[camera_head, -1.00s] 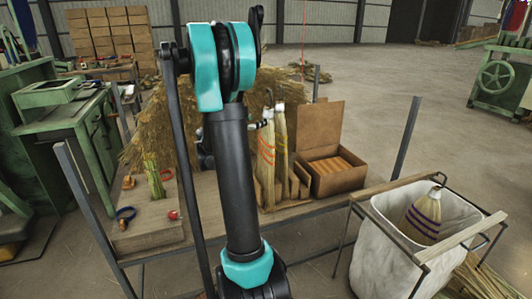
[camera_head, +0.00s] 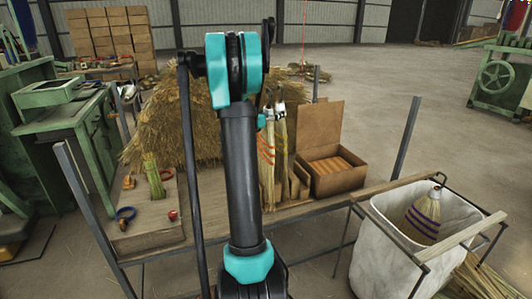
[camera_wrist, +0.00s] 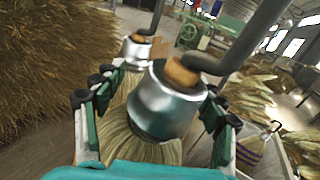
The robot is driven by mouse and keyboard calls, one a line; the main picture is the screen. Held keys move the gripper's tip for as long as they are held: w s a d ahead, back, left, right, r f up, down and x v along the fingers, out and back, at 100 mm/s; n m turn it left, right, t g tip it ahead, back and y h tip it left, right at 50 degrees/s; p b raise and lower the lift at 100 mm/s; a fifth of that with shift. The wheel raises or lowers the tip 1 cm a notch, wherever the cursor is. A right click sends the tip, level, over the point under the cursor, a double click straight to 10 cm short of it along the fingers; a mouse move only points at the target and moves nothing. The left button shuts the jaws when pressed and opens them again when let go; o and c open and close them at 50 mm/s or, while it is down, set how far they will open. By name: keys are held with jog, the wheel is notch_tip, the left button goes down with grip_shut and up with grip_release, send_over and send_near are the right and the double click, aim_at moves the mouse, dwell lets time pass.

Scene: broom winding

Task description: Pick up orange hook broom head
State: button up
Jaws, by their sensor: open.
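Two broom heads stand upright side by side on the workbench (camera_head: 215,214) in the head view. The left one, the orange hook broom head (camera_head: 267,165), has orange stitching bands; a red-banded broom head (camera_head: 281,138) stands just right of it. In the wrist view my gripper (camera_wrist: 160,100) is open, its fingers either side of the nearer broom head's metal cap (camera_wrist: 165,105), with a dark hook rising from its top. The second cap (camera_wrist: 136,52) is just beyond. The nearer broom appears to be the orange one; its bands are hidden there. In the head view my arm mostly hides the gripper.
A straw pile (camera_head: 165,120) fills the bench behind my arm. An open cardboard box (camera_head: 338,181) stands right of the brooms. A white bin (camera_head: 385,258) at right holds a purple-banded broom (camera_head: 423,215). A metal post (camera_head: 407,137) rises at the bench's right corner.

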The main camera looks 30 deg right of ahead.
grip_shut()
dwell(0.5)
